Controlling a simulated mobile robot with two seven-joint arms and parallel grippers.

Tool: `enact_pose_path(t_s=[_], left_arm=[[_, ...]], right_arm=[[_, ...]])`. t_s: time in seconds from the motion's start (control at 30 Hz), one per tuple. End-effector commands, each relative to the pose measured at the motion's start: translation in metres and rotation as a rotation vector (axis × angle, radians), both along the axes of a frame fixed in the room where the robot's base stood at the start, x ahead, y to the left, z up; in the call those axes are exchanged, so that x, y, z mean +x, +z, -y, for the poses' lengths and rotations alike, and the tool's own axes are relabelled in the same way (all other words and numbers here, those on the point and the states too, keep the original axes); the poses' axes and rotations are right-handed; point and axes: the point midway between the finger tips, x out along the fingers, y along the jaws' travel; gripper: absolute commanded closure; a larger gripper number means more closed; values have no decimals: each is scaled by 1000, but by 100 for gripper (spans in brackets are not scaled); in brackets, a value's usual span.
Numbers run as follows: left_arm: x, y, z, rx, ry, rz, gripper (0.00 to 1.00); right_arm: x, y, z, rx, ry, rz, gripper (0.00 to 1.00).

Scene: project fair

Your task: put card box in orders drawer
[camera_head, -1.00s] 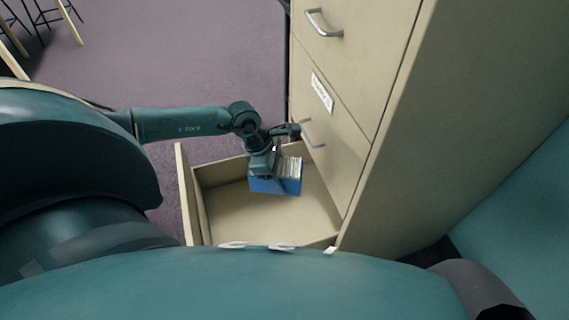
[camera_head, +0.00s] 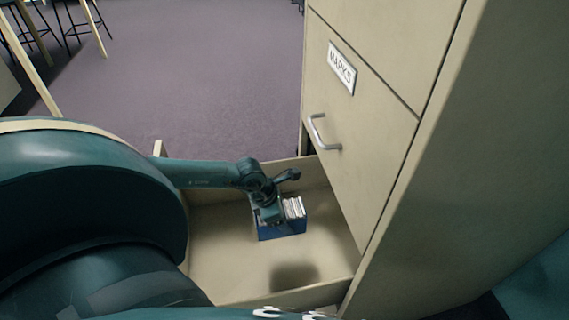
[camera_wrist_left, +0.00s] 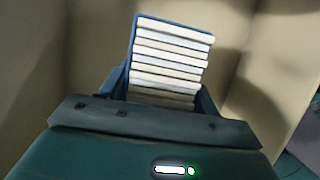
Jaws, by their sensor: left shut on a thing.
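The card box (camera_head: 284,228) is a small blue open-topped box with a row of white cards standing in it. My left gripper (camera_head: 268,212) is shut on the box and holds it over the open drawer (camera_head: 230,278). A dark shadow lies on the drawer floor in front of the box, so the box looks raised above it. In the left wrist view the box (camera_wrist_left: 205,100) shows beyond the gripper (camera_wrist_left: 150,118), with its cards in a stack. The fingertips on the box are hidden there. The open drawer's own label is not visible. My right gripper is not in view.
The cream cabinet (camera_head: 430,190) stands at the right. The shut drawer above the open one bears a label reading MARKS (camera_head: 341,68) and a metal handle (camera_head: 323,131). The open drawer holds nothing else that I can see. Stools (camera_head: 75,25) stand far off at upper left.

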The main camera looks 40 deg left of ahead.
Motion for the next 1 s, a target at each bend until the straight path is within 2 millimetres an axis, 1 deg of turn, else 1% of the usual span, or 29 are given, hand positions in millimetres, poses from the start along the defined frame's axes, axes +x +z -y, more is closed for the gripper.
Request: enact_pose_path(t_s=[0.03, 0.13, 0.2, 0.37, 0.53, 0.63, 0.87, 1.0], left_arm=[[0, -13, 2, -3, 0, -1, 71], [0, -33, 1, -3, 1, -2, 71], [0, -43, 1, -2, 0, -1, 71], [0, -56, 1, -3, 0, -1, 71], [0, -82, 2, -3, -1, -1, 71], [0, -88, 1, -2, -2, 1, 71], [0, -88, 1, -2, -3, 1, 71], [0, -92, 1, -2, -2, 1, 71]], right_arm=[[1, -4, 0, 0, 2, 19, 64], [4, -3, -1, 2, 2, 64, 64], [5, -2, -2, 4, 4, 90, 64], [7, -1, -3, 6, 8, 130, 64], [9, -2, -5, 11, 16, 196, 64], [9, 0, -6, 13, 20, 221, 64], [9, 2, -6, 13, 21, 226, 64], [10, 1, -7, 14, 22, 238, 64]])
